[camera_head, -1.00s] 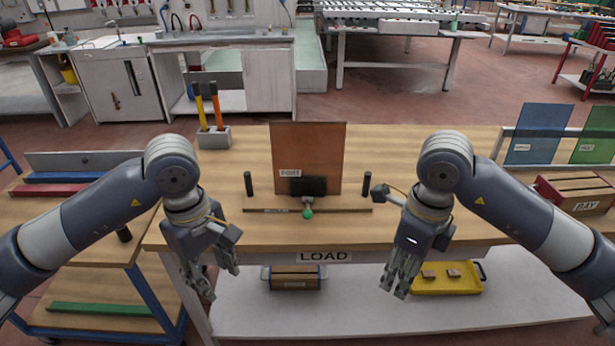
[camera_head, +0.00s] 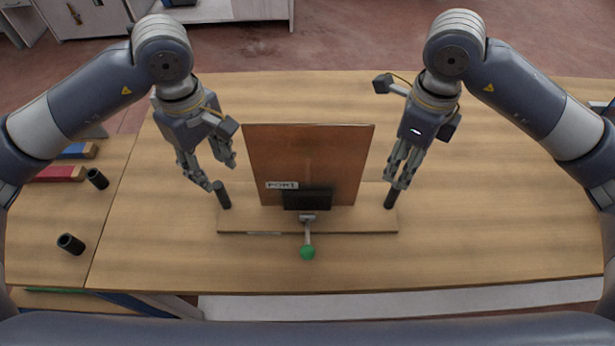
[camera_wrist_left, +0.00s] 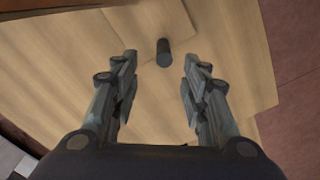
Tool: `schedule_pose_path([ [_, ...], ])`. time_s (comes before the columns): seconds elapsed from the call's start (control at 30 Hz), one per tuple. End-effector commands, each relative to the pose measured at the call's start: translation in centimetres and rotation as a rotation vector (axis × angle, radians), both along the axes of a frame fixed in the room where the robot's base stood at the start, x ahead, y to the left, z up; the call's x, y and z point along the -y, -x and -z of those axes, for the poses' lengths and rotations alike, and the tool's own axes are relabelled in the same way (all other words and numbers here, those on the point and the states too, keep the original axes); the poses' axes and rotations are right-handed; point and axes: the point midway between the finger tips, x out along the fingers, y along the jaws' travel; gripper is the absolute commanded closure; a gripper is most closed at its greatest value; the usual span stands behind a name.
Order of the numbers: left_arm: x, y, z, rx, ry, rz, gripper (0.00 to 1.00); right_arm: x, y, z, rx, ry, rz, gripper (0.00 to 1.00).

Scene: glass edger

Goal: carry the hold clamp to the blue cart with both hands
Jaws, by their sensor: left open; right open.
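The hold clamp is a wooden base bar (camera_head: 345,222) with a black clamp and green-knobbed lever (camera_head: 307,252). A brown panel (camera_head: 310,165) stands upright in it. Black posts rise at its left end (camera_head: 223,196) and right end (camera_head: 391,197). My left gripper (camera_head: 218,176) is open just above the left post. In the left wrist view that post (camera_wrist_left: 164,52) shows between the open fingers (camera_wrist_left: 158,72), beyond their tips. My right gripper (camera_head: 400,182) is open at the top of the right post; contact is unclear. The blue cart's wooden top (camera_head: 50,215) is at the left.
On the cart are two short black cylinders (camera_head: 70,243), a red block (camera_head: 57,173) and a blue block (camera_head: 78,150). The table (camera_head: 480,200) around the clamp is mostly clear. The cart top and table edge meet closely.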

Motion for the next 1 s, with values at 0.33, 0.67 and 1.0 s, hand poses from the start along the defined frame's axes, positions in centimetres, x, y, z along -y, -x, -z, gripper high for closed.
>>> schedule_pose_path([
  [0.33, 0.0, 0.0, 0.1, -0.001, 0.000, 0.000, 0.59, 0.0, 0.0, 0.1, -0.001, -0.001, 0.000, 0.59],
  [0.67, 0.0, 0.2, 4.4, -0.007, -0.001, -0.001, 0.59, 0.0, 0.1, 4.4, -0.006, 0.001, 0.001, 0.59],
  [1.0, 0.0, 0.1, 9.6, -0.003, 0.001, 0.000, 0.59, 0.0, 0.1, 9.6, -0.003, 0.001, 0.001, 0.59],
])
